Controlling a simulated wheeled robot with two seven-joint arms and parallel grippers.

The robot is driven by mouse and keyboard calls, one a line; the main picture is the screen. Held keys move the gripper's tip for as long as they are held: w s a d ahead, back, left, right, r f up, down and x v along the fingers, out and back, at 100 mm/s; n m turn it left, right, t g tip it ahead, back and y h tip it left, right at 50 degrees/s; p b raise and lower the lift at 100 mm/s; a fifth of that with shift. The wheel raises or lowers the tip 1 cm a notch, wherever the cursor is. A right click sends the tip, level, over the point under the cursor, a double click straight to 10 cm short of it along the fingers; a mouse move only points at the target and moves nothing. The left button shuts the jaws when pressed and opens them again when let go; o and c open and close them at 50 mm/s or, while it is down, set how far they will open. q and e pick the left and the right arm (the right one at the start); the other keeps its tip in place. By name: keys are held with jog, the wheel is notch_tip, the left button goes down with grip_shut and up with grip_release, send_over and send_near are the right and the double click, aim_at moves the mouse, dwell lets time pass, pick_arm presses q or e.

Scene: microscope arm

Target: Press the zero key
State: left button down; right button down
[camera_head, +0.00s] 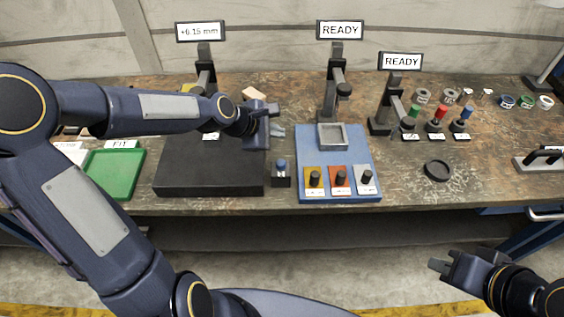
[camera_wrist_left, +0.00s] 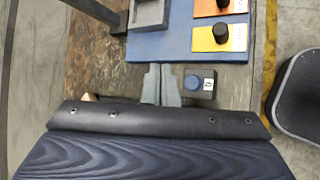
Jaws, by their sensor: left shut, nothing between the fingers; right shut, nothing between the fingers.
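The zero key is a small dark box with a blue round button (camera_head: 281,166), standing at the table's front between the black plate and the blue board. It also shows in the left wrist view (camera_wrist_left: 194,82), with a small white label on the box. My left gripper (camera_head: 278,130) is shut and empty, behind the key in the head view. In the left wrist view its closed fingers (camera_wrist_left: 161,84) are beside the key, to its left. My right gripper (camera_head: 439,264) is shut and empty, off the table's front edge at the lower right.
A black plate (camera_head: 190,182) lies left of the key, a green tray (camera_head: 116,178) further left. The blue board (camera_head: 312,145) with several black knobs is right of the key. A display reading +0.15 mm (camera_head: 200,32) stands behind, with two READY displays.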

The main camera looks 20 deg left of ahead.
aim_at(277, 164)
pick_arm(q)
jog(key=shift+f, duration=0.1)
notch_tip(277, 164, down, 9)
jog(key=b, duration=0.7)
dwell(1.7)
jog(key=shift+f+b, duration=0.25)
jog(key=shift+b, duration=0.15)
jog(key=shift+f+b, duration=0.45)
jog(key=shift+f, duration=0.1)
dwell(0.6)
jog(key=shift+r, duration=0.1)
jog(key=shift+r+p, duration=0.75)
jog(key=shift+r, duration=0.15)
